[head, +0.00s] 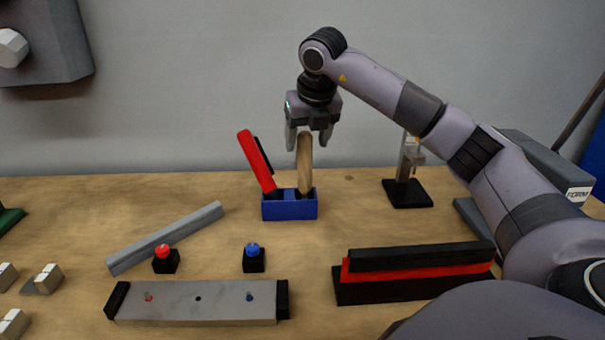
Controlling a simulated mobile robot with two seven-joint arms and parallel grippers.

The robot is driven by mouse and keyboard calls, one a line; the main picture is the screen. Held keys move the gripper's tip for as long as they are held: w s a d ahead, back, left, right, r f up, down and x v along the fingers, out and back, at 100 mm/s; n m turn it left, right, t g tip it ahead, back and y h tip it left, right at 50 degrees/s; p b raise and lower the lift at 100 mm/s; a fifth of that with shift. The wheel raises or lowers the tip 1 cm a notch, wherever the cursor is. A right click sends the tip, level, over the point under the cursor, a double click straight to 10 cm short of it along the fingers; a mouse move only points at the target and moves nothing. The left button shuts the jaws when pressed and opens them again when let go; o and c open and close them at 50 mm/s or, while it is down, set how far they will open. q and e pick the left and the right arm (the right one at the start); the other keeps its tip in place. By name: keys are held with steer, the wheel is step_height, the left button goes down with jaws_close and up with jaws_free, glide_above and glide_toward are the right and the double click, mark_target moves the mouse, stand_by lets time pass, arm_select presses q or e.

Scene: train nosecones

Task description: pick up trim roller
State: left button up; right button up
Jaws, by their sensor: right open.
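A blue holder (290,210) stands on the table and holds two tools upright. One is a light wooden handle (305,168), which looks like the trim roller; its lower end is hidden in the holder. The other is a red tool (256,160) with a black part, leaning to the left. My right gripper (308,142) points down directly above the wooden handle with its fingers apart. The handle's top shows between or just behind the fingertips; I cannot tell whether they touch it. My left gripper is not in view.
A grey bar (165,238), a red button (164,259) and a blue button (253,258) lie left and in front of the holder. A grey plate (195,303) with black ends is nearest. A black-and-red block (415,272) and a black-based stand (407,192) are to the right.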

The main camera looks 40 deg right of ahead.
mark_target(305, 175)
steer(key=x, duration=0.4)
steer(key=shift+w, duration=0.2)
steer(key=shift+r, duration=0.1)
steer(key=c, duration=1.1)
